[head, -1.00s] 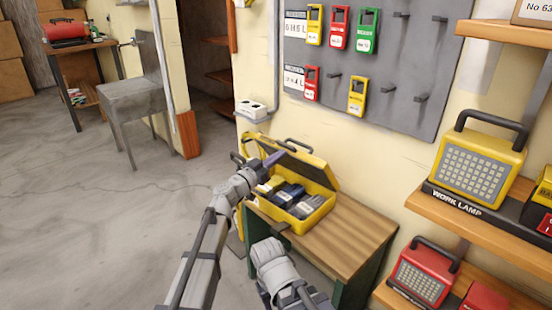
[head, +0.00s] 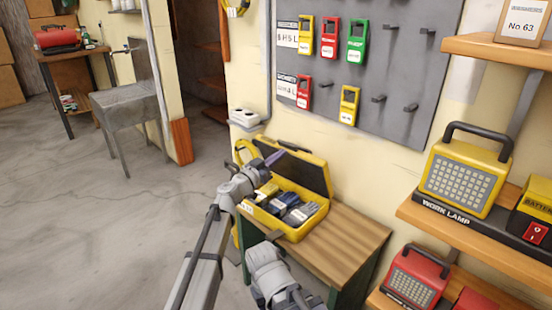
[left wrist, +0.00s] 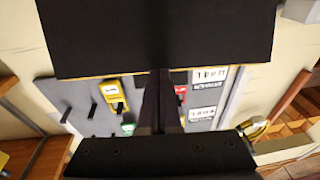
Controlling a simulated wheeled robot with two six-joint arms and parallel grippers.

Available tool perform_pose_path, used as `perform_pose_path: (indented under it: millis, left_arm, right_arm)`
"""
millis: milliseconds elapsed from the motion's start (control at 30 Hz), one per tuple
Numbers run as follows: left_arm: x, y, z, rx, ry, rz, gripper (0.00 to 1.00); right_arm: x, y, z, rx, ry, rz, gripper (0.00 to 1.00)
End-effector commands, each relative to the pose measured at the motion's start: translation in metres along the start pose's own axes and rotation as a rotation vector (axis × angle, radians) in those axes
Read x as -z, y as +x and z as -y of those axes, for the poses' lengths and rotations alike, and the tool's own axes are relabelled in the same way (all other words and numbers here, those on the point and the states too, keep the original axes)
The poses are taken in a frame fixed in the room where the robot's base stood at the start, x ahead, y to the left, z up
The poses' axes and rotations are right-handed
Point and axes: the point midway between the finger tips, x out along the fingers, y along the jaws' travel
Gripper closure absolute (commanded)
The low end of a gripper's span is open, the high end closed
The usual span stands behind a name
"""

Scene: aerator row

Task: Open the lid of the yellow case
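The yellow case (head: 291,233) stands on a small wooden-topped table against the wall. Its lid (head: 310,177) is raised and leans back, showing a dark inside. Several dark and yellow blocks (head: 292,208) lie in the case. My left gripper (head: 274,157) is at the lid's left part, with its fingers together and nothing seen between them. Whether it touches the lid is unclear. In the left wrist view its fingers (left wrist: 160,100) are close together below a large black panel with a yellow edge, apparently the lid (left wrist: 100,40). My right gripper's fingers are not visible.
The table (head: 340,245) has bare wood right of the case. A pegboard (head: 400,60) with coloured tools hangs above. Shelves with a yellow work lamp (head: 465,170) and a red lamp (head: 417,277) are at right. Open floor lies left.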

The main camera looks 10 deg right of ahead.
Motion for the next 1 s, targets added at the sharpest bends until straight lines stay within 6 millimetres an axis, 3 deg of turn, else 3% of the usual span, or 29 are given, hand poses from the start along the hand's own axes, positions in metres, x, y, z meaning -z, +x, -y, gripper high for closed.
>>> perform_pose_path:
  millis: [467,1000]
  left_arm:
    - [0.002,0.007,0.000,0.000,0.000,0.000,1.00]
    - [0.006,0.038,0.000,0.000,-0.001,0.000,1.00]
  right_arm:
    - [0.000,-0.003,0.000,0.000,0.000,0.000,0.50]
    - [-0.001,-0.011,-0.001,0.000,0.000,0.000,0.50]
